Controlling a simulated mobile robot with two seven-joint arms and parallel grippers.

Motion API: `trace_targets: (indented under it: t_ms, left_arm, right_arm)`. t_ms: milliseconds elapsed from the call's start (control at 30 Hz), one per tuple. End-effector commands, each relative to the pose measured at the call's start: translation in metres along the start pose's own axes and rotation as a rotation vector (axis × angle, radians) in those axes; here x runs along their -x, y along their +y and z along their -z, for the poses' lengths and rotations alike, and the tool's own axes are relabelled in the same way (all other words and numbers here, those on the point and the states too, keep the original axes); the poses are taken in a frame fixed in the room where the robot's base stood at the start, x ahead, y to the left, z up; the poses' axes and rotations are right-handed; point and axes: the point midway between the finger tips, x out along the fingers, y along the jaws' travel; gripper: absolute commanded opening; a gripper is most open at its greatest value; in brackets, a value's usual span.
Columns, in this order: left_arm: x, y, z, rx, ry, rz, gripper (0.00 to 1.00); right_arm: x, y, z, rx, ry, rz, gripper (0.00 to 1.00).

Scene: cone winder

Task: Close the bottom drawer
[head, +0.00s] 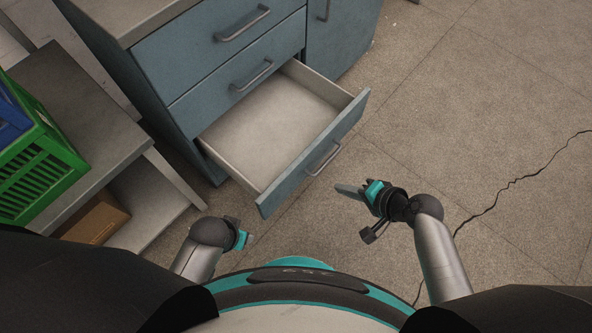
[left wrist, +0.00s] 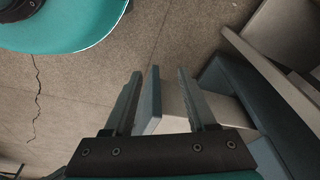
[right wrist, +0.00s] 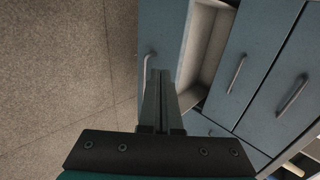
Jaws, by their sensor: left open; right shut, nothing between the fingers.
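The bottom drawer (head: 262,135) of the blue-grey cabinet is pulled far out and looks empty. Its front panel (head: 315,155) carries a bar handle (head: 323,158). My right gripper (head: 345,190) is shut and empty, close to the right of the drawer front; in the right wrist view its fingers (right wrist: 160,82) overlap the panel near the handle (right wrist: 147,68). Contact cannot be told. My left gripper (head: 247,239) is low, left of the drawer front; in the left wrist view its fingers (left wrist: 158,80) are apart, with the drawer panel (left wrist: 151,100) seen beyond between them.
The upper drawers (head: 200,40) are shut. A table (head: 75,95) with a green crate (head: 40,170) stands at the left, with a cardboard box (head: 97,220) on its lower shelf. A dark cable (head: 510,183) lies on the floor at the right, which is otherwise clear.

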Motion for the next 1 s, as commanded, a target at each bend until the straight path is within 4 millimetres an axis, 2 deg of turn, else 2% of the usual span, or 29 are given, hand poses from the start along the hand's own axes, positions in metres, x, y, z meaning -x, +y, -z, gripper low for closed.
trace_targets:
  t_ms: [33, 100, 367, 1000]
  left_arm:
    - [-0.007, 0.000, 0.000, 0.000, 0.002, 0.001, 0.57]
    - [-0.007, 0.000, 0.001, 0.001, 0.004, 0.001, 0.57]
    - [-0.001, -0.001, 0.009, 0.001, 0.018, 0.001, 0.57]
    - [0.055, -0.003, 0.049, 0.006, 0.118, 0.006, 0.57]
  right_arm:
    - [-0.005, 0.001, 0.001, -0.003, -0.003, 0.013, 0.00]
    - [-0.006, -0.001, 0.001, -0.008, -0.008, 0.025, 0.00]
    - [-0.014, -0.005, 0.001, -0.012, -0.012, 0.036, 0.00]
    - [-0.075, -0.006, 0.000, -0.011, -0.010, 0.035, 0.00]
